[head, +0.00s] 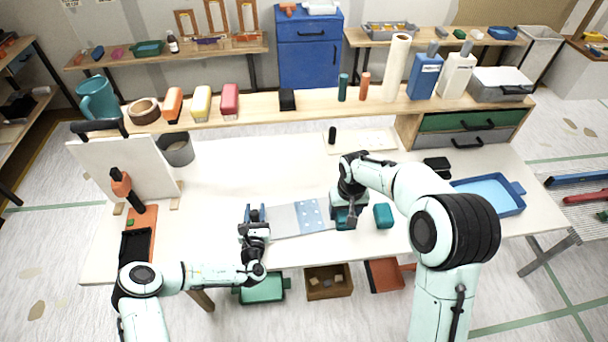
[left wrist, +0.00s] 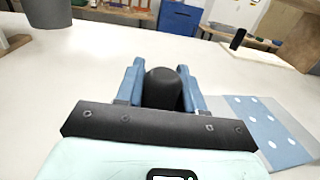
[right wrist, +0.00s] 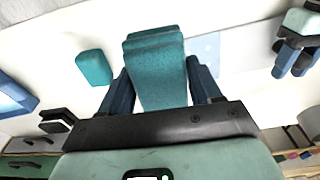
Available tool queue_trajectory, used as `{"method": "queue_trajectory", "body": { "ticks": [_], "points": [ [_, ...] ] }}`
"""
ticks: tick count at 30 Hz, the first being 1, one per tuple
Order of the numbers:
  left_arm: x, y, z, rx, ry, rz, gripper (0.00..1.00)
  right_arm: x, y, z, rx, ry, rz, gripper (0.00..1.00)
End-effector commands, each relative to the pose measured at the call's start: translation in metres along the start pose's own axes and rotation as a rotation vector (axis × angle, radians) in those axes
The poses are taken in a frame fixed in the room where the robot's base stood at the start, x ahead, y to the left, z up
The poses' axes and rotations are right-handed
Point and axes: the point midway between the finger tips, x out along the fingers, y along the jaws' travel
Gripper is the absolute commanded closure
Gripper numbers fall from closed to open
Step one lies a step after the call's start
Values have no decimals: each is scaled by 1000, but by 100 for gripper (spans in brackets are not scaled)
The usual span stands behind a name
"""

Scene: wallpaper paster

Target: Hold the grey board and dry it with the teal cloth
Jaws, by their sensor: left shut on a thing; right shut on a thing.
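The grey board (head: 284,222) lies on the white table, with a light blue white-spotted patch (head: 311,214) across it. That patch also shows at the right of the left wrist view (left wrist: 268,130). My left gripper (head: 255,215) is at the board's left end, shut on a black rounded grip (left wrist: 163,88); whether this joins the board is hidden. My right gripper (head: 347,212) is shut on the teal cloth (right wrist: 156,68), a thick folded pad, at the board's right end. Whether the cloth touches the board cannot be told.
A second teal block (head: 383,215) lies just right of my right gripper. A blue tray (head: 490,197) is further right. A grey bucket (head: 178,150) and a leaning white panel (head: 125,170) stand at the left.

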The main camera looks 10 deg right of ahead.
Motion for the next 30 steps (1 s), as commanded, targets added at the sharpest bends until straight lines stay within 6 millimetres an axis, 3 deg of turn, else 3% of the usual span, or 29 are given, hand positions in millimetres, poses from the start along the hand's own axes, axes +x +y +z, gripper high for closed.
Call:
{"method": "queue_trajectory", "body": {
  "ticks": [10, 11, 13, 23, 30],
  "points": [
    [-2, 0, -4, 1, 10, -1, 100, 0, 0, 0, 0, 0, 0, 68],
    [-2, 0, -4, 1, 10, 0, 52, 0, 0, 0, 0, 0, 0, 68],
    [-2, 0, -4, 0, 9, 0, 32, 0, 0, 0, 0, 0, 0, 68],
    [-3, 0, -2, 0, 4, -1, 32, 0, 0, 0, 0, 0, 0, 68],
    [-38, 0, -2, 0, 8, -3, 32, 0, 0, 0, 0, 0, 0, 68]
  ]
}}
